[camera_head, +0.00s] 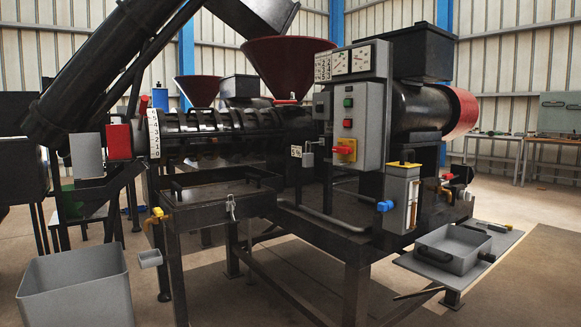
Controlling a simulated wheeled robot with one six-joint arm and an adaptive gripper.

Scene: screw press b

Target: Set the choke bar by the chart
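The screw press (225,130) stands in the middle, with a dark ribbed barrel. At the barrel's left end a white upright scale (153,133) carries a column of digits. A red block (119,141) sits just left of the scale and may belong to the choke bar; I cannot tell its exact setting. My gripper is not in view.
A grey control box (359,126) has buttons and a red-yellow switch. A grey bin (76,290) stands at front left. A grey tray (453,248) rests on a low shelf at right. A dark inclined tube (95,75) crosses the upper left. Open floor shows at lower right.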

